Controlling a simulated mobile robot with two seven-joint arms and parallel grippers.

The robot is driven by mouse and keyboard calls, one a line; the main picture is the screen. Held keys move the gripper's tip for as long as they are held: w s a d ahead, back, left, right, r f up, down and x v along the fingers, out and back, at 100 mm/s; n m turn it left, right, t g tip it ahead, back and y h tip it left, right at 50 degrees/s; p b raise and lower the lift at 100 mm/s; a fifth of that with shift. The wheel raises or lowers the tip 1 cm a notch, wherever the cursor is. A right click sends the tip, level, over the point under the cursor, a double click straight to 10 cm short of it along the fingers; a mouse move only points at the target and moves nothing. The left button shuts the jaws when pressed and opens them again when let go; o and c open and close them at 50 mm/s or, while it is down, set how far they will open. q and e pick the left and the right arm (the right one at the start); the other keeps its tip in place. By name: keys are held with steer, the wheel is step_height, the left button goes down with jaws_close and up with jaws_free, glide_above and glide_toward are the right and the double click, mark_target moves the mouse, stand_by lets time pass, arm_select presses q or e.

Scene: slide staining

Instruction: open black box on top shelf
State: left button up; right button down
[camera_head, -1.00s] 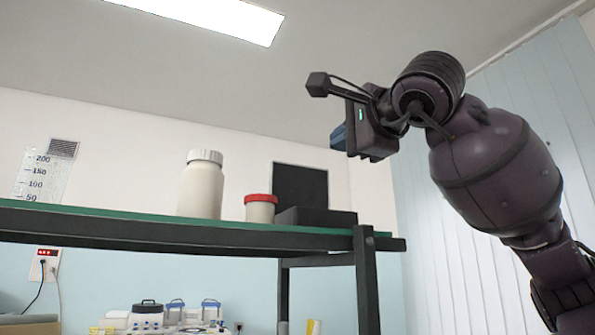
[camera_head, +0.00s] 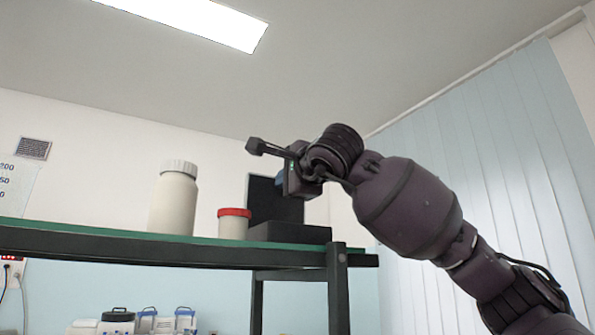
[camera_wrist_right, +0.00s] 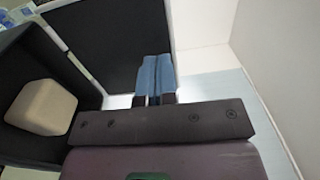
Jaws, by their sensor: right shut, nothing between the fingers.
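The black box (camera_head: 290,233) sits on the top shelf near its right end. Its dark lid (camera_head: 262,203) stands upright at the back, so the box is open. In the right wrist view the lid (camera_wrist_right: 112,40) is a large dark panel, and a pale block (camera_wrist_right: 42,107) lies inside the box. My right gripper (camera_head: 281,181) is shut and empty. In the head view it overlaps the lid's upper right part. In the wrist view its blue fingertips (camera_wrist_right: 155,62) overlap the lid's right edge; I cannot tell whether they touch it. My left gripper is not in view.
A white bottle (camera_head: 174,205) and a red-capped jar (camera_head: 233,226) stand left of the box on the green-topped shelf (camera_head: 100,232). A dark shelf post (camera_head: 338,290) rises at the right end. Lab containers (camera_head: 150,320) sit lower behind.

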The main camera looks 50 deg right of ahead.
steer(key=shift+w+d, duration=0.15)
steer(key=shift+w, duration=0.45)
steer(key=w+g+p, duration=0.1)
steer(key=p, duration=0.1)
steer(key=g+p, duration=0.1)
steer(key=p, duration=0.1)
steer(key=shift+w+d+r+y, duration=0.2)
steer(key=shift+w+d+y, duration=0.05)
steer(key=shift+w+y, duration=0.1)
stand_by(0.3)
